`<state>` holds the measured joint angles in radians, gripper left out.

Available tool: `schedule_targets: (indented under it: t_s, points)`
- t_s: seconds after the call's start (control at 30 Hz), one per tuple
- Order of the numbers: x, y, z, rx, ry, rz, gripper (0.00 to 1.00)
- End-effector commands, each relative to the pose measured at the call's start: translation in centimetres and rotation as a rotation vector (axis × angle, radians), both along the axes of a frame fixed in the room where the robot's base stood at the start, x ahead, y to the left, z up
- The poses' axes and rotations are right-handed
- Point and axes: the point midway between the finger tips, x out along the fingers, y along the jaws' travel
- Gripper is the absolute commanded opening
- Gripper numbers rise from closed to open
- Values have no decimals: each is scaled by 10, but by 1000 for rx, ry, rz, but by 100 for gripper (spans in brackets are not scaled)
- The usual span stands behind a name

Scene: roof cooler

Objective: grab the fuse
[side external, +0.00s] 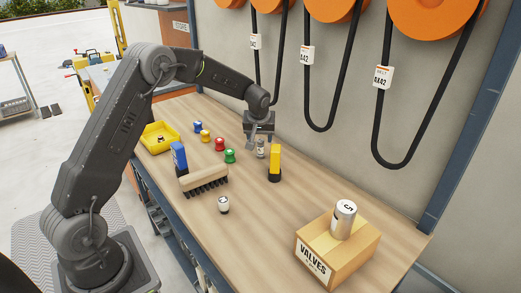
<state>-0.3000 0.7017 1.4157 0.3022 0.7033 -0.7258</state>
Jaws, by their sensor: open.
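My gripper (256,143) is open and points down over the wooden bench, near the back wall. A small grey cylinder (261,149), which looks like the fuse, stands upright at the fingertips. I cannot tell from this view whether it is between the fingers or just beside them. A short white cylinder with a dark mark (223,204) stands apart, nearer the bench front.
A yellow and black item (274,162) stands close right of my gripper. Red (219,144), green (230,156), yellow and blue spools stand left. A brush (203,179), blue item (179,157) and yellow tray (159,139) lie farther left. Black belts hang behind.

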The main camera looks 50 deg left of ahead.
Motion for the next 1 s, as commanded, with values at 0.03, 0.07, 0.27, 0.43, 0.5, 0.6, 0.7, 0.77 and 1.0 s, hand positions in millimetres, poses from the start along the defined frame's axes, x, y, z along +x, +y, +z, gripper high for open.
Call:
schedule_targets:
  t_s: [0.03, 0.07, 0.27, 0.43, 0.5, 0.6, 0.7, 0.77, 1.0]
  points:
    - [2, 2, -7, 0, 1, 0, 57]
    - [2, 3, -9, -1, 1, 0, 57]
    - [6, 6, -21, -1, 1, 0, 57]
    - [14, 15, -44, -1, 1, 0, 57]
    - [17, 17, -52, -1, 1, 0, 57]
    - [19, 20, -59, -1, -1, 0, 57]
    - [20, 21, -62, -1, -2, -1, 57]
    - [20, 21, -61, -1, -2, -1, 57]
    - [20, 20, -61, 0, -2, -2, 44]
